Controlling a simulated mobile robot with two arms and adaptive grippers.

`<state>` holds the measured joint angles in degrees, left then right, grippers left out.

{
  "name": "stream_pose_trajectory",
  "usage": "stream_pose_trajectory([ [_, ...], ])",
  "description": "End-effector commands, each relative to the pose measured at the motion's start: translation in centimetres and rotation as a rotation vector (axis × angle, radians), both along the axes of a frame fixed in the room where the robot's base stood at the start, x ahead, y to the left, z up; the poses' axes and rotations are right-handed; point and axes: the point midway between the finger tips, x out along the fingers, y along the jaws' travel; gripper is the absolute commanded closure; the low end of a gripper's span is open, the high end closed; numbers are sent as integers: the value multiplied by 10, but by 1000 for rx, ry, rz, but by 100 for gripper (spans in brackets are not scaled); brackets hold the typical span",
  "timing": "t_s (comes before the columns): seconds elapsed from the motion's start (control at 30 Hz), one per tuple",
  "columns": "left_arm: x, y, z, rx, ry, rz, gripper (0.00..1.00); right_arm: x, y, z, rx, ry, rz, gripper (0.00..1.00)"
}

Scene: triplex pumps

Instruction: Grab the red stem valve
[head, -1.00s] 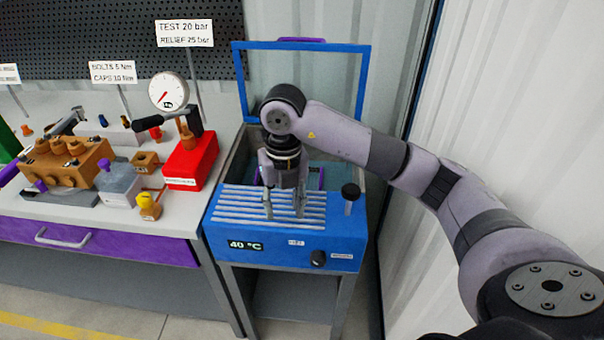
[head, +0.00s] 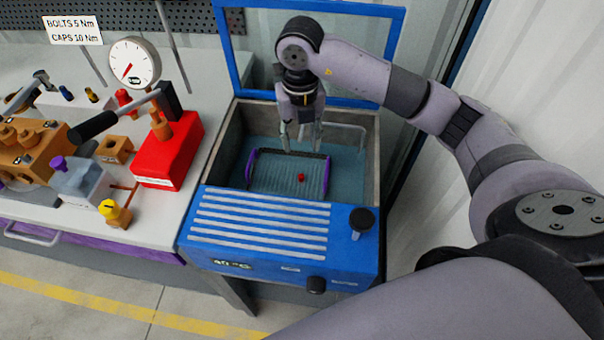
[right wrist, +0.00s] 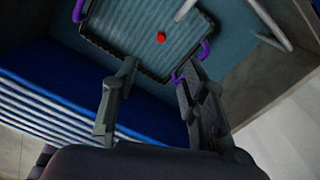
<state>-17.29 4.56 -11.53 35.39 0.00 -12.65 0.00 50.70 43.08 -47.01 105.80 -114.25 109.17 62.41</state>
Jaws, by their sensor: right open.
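A small red valve piece (head: 301,177) lies in a dark wire basket with purple handles (head: 265,187), inside the open tank of the blue washer. It also shows as a red spot in the right wrist view (right wrist: 161,37). My right gripper (head: 301,142) points down over the tank, above and behind the red piece in the head view. Its two fingers are apart with nothing between them. In the right wrist view the open fingertips (right wrist: 158,68) appear below the red piece in the picture, apart from it. My left gripper is not in view.
The tank rim (head: 228,140) and the raised blue lid frame (head: 232,50) surround the gripper's space. A bent pipe (head: 350,127) is at the tank's right. The bench at left holds a red box (head: 165,160), a gauge (head: 133,63) and several parts.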

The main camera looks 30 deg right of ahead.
Motion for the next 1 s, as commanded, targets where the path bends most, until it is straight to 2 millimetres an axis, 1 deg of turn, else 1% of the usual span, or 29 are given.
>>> stream_pose_trajectory([
  [0.03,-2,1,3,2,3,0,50,-2,0,-11,-1,8,-2,60],
  [0.2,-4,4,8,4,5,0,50,-2,0,-49,-1,7,-1,60],
  [0.3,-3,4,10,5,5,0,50,-1,0,-69,0,5,-1,60],
  [0.4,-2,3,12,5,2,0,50,0,0,-84,0,3,-2,60],
  [0.67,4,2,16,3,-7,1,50,0,-1,-102,0,3,-1,60],
  [0.8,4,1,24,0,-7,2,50,0,-2,-123,0,5,-2,60],
  [0.9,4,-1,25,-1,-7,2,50,1,-2,-138,0,3,-3,60],
  [1.0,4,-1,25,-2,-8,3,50,1,-1,-145,2,-1,-2,60],
])
